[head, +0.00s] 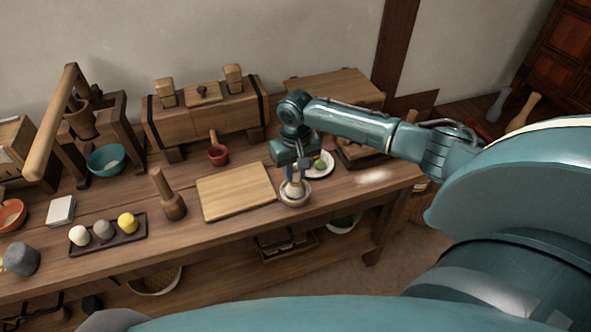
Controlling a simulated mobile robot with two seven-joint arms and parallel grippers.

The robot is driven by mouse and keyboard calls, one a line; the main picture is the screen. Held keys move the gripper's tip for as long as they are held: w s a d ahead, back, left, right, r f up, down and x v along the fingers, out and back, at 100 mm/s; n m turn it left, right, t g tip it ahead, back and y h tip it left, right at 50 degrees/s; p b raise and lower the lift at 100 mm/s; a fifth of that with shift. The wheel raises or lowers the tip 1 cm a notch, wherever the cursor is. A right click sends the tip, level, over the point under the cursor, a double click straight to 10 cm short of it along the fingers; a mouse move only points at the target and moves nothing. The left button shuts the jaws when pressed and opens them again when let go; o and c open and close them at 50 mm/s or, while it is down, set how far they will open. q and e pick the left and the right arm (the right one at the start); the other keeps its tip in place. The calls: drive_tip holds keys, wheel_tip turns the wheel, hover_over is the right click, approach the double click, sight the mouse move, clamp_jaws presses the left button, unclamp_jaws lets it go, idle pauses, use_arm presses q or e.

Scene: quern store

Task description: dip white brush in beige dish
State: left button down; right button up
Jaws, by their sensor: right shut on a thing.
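The beige dish (295,199) is a small round bowl on the wooden bench, just right of the cutting board. My right gripper (296,179) is directly above it, pointing down, and is shut on the white brush (294,187). The brush is mostly hidden by the gripper and is small in view. Its lower end is at the dish's opening; I cannot tell whether it touches the inside. My left gripper is not in view.
A pale cutting board (236,191) lies left of the dish. A white plate (319,165) with a green item is close behind right.

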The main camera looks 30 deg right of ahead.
drive_tip(key=shift+f, duration=0.5)
idle(0.4)
drive_tip(key=shift+s+f+p, duration=0.1)
drive_tip(key=shift+p, duration=0.3)
idle(1.6)
idle(0.6)
